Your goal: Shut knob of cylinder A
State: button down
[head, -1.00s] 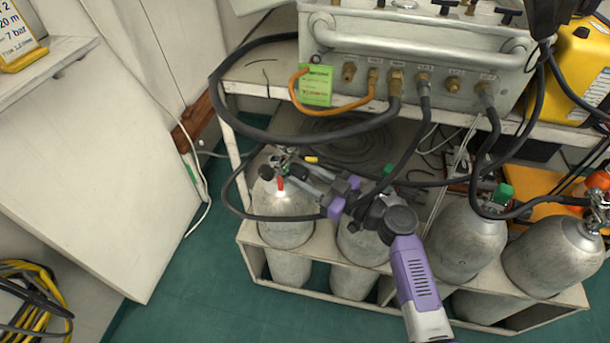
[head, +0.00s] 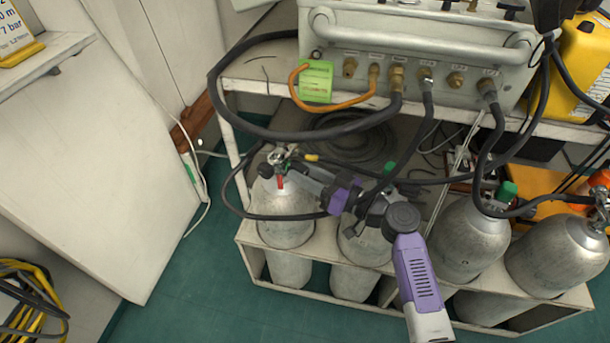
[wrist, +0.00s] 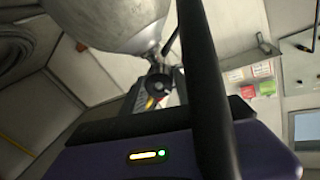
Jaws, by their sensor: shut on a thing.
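The leftmost grey cylinder (head: 285,205) stands upright in the rack, with a metal valve (head: 280,157) on its neck and a red part just below. I cannot read any letter A on it. My gripper (head: 290,168) reaches in from the right at that valve. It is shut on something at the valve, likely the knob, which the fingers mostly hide.
More cylinders (head: 468,240) stand to the right in the white rack (head: 330,290). Black hoses (head: 270,130) loop from the grey panel (head: 430,50) over the valves, close to my arm. A white board (head: 100,170) leans at left; green floor between is clear.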

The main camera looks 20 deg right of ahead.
jog(key=m, duration=0.5)
jog(key=m+p, duration=0.2)
jog(key=m, duration=0.4)
jog(key=shift+d+m, duration=0.1)
jog(key=shift+m, duration=0.2)
jog(key=m+p, duration=0.1)
jog(key=m, duration=0.2)
jog(key=m+p, duration=0.2)
jog(key=m, duration=0.1)
jog(key=shift+g+y, duration=0.3)
jog(key=shift+f+m+p, duration=0.1)
jog(key=shift+m+p, duration=1.2)
jog(key=shift+m, duration=1.1)
jog(key=c, duration=0.9)
grip_release()
jog(key=v, duration=0.7)
jog(key=shift+s+d, duration=0.3)
